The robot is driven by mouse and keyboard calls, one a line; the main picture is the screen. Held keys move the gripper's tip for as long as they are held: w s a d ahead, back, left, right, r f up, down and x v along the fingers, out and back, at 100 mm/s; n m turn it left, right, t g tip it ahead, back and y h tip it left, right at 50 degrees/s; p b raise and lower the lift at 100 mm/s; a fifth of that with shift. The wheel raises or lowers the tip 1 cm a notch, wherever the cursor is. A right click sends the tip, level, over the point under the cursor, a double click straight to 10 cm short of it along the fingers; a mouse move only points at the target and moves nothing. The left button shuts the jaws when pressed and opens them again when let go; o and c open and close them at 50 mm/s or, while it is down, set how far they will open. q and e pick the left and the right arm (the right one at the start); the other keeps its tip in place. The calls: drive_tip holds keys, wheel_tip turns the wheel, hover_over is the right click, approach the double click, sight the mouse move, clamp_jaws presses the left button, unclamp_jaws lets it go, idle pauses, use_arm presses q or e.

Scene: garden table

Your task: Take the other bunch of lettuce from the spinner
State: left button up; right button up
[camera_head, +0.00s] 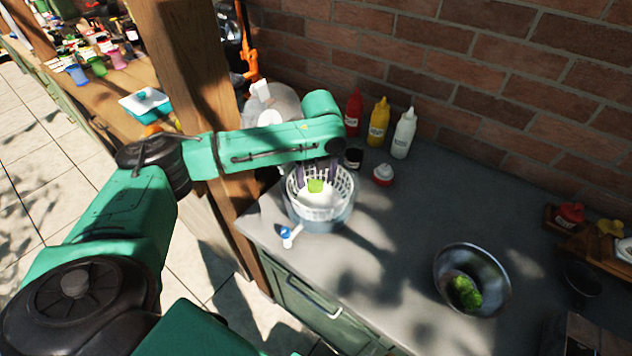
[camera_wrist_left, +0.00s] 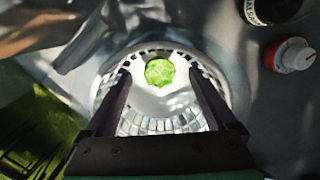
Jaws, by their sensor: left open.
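The salad spinner, a white slotted basket (camera_head: 341,201) in a clear bluish bowl (camera_head: 323,222), stands on the grey counter near its left end. A small bunch of green lettuce (camera_head: 315,186) lies in the basket, and it also shows in the left wrist view (camera_wrist_left: 159,72). My left gripper (camera_head: 331,172) points down into the basket. In the left wrist view its two dark fingers (camera_wrist_left: 160,85) are open and apart, with the lettuce beyond their tips and nothing between them. Another bunch of lettuce (camera_head: 465,292) lies in a metal bowl (camera_head: 492,262) at the right. My right gripper does not show.
Red (camera_head: 353,112), yellow (camera_head: 378,122) and white (camera_head: 403,134) bottles stand behind the spinner by the brick wall. A dark jar (camera_head: 353,158) and a red-topped container (camera_head: 382,175) are close to its right. A blue-and-white item (camera_head: 289,236) lies in front. The counter between spinner and bowl is clear.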

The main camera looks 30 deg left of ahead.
use_arm(q)
drive_tip(key=shift+f, duration=0.8)
drive_tip(key=c, duration=1.4)
